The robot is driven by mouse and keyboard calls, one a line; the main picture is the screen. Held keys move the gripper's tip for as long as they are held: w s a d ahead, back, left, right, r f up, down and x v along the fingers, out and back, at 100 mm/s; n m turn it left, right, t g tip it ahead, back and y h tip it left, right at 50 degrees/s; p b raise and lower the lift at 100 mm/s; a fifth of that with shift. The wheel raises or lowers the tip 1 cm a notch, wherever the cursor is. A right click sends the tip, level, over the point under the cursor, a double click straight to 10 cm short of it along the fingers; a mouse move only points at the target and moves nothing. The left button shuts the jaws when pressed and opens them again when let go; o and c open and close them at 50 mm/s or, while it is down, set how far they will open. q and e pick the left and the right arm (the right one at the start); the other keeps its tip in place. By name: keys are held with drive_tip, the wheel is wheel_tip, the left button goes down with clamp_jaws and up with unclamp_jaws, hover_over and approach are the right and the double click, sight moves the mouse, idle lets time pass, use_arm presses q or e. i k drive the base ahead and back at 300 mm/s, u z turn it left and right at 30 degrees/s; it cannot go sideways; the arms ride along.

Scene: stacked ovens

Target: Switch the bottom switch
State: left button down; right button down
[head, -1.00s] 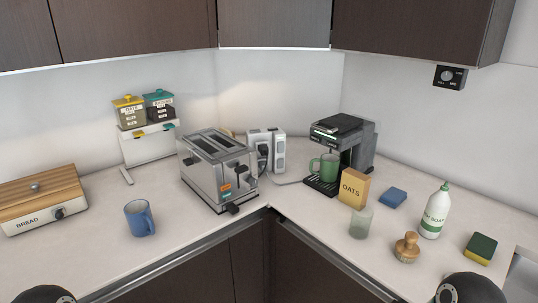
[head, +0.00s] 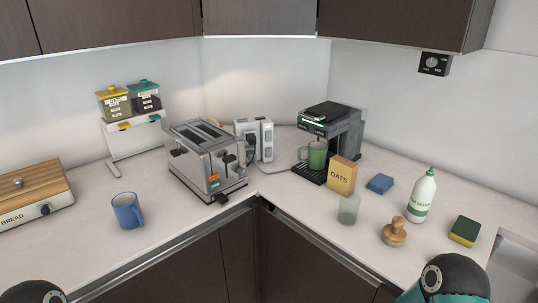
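No switch marked as the bottom one can be made out. A white tower-like unit (head: 254,140) stands in the counter corner behind the toaster, with grey patches on its faces and a dark plug or cable at its front; details are too small to tell. A small black box with a round dial (head: 434,64) is on the right wall under the cabinet. Neither of my grippers is in view; only rounded parts of my arms show at the bottom left and bottom right.
A steel toaster (head: 206,163), coffee machine (head: 333,140) with green mug (head: 314,156), and oats box (head: 342,177) stand near the corner. A blue mug (head: 127,211), glass (head: 349,209), brush (head: 394,232), soap bottle (head: 422,196) and sponge (head: 465,231) stand nearer the front. Dark cabinets (head: 120,22) hang above.

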sight(268, 150)
drive_tip(key=z, duration=0.05)
drive_tip(key=k, duration=1.3)
drive_tip(key=u, duration=0.5)
drive_tip(key=i, duration=1.7)
drive_tip(key=z, duration=0.45)
